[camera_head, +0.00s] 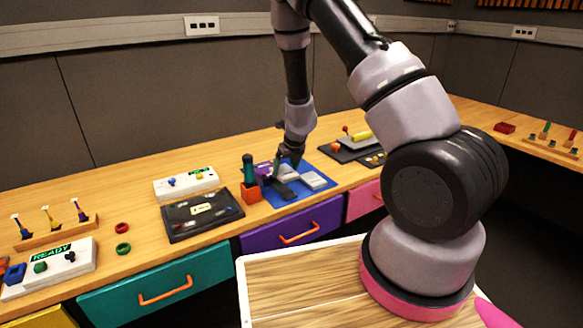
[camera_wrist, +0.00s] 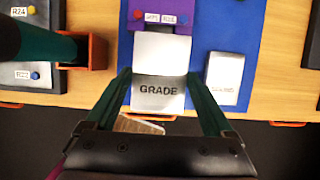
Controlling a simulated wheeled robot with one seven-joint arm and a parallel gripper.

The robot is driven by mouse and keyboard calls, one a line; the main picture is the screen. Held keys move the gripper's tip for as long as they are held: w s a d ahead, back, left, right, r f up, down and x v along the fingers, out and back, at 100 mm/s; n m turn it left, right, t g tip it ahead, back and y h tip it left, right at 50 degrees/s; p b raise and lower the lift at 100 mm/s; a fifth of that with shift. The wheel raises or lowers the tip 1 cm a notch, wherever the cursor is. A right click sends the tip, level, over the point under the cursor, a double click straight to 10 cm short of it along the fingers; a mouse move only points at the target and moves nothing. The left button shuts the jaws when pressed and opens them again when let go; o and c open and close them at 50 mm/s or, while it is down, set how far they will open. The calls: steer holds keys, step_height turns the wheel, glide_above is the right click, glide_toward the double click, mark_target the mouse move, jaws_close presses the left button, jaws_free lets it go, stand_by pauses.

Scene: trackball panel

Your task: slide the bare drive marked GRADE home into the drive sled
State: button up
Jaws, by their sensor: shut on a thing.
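The drive marked GRADE (camera_wrist: 158,92) is a pale grey block between my gripper's two green fingers in the wrist view. My gripper (camera_wrist: 158,76) is shut on its sides. A paler flat surface (camera_wrist: 163,52) lies directly beyond the lettering; I cannot tell whether it is part of the drive or of the sled. Beyond that is a purple block (camera_wrist: 160,17) with small white labels, which looks like the drive sled. It also shows in the head view (camera_head: 262,168). In the head view my gripper (camera_head: 287,160) is over the blue mat (camera_head: 298,199), hiding part of the drive.
A second pale drive (camera_wrist: 222,80) lies to the right on the mat; its lettering is unreadable. An orange holder (camera_wrist: 97,50) with a dark green upright handle (camera_wrist: 45,45) stands close on the left. A black panel (camera_head: 201,214) lies left of the mat. The bench edge is near.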

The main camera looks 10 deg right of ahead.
mark_target(279, 185)
steer(key=shift+s+a, duration=0.1)
steer(key=shift+a, duration=0.15)
steer(key=shift+f, duration=2.8)
steer(key=shift+f, duration=0.1)
steer(key=shift+w+a, duration=0.2)
steer(key=shift+w, duration=0.5)
steer(key=shift+w+a, duration=0.25)
steer(key=shift+w, duration=0.5)
steer(key=shift+w+a, duration=0.2)
steer(key=shift+w, duration=0.5)
stand_by(1.1)
steer(key=o, duration=0.9)
